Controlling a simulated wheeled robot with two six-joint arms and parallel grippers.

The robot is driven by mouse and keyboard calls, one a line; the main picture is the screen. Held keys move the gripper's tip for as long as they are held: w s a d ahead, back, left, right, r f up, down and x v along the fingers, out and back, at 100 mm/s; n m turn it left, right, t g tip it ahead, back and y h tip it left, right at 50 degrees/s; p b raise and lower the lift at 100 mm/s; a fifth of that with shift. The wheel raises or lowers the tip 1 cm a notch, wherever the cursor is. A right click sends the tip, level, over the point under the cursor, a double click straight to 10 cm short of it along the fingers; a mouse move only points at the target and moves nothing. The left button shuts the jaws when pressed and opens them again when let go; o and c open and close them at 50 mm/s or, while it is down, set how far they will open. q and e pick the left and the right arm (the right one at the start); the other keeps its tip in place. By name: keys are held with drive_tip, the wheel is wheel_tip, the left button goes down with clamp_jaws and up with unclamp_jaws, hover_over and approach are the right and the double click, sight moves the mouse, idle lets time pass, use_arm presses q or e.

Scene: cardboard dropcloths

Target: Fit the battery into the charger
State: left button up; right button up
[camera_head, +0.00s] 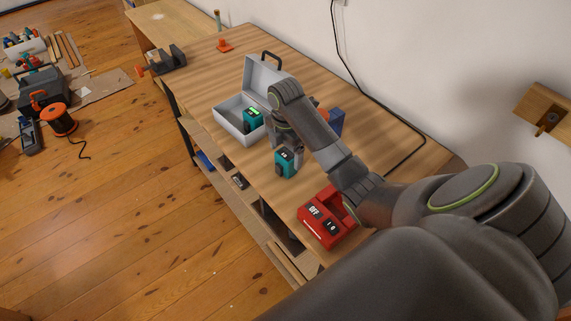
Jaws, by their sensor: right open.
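A teal block with a dark top and a white mark, seemingly the battery (286,164), stands on the bench near its front edge. My right gripper (286,152) points down at it, open, with its fingers close around or just behind its top; contact cannot be told. A red device marked OFF and 1 0, possibly the charger (324,226), sits nearer on the bench, partly behind my right arm. A second teal block with a lit green display (253,119) is in the open grey case (232,125). My left gripper is not in view.
A blue object (337,122) stands behind my right arm, partly hidden. A black cable (400,159) runs along the wall side of the bench (218,75). A vise (166,60) and an orange item (224,45) are at the far end. Bare wood lies between the case and far end.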

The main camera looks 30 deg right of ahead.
drive_tip(key=c, duration=1.5)
drive_tip(key=shift+c, duration=0.2)
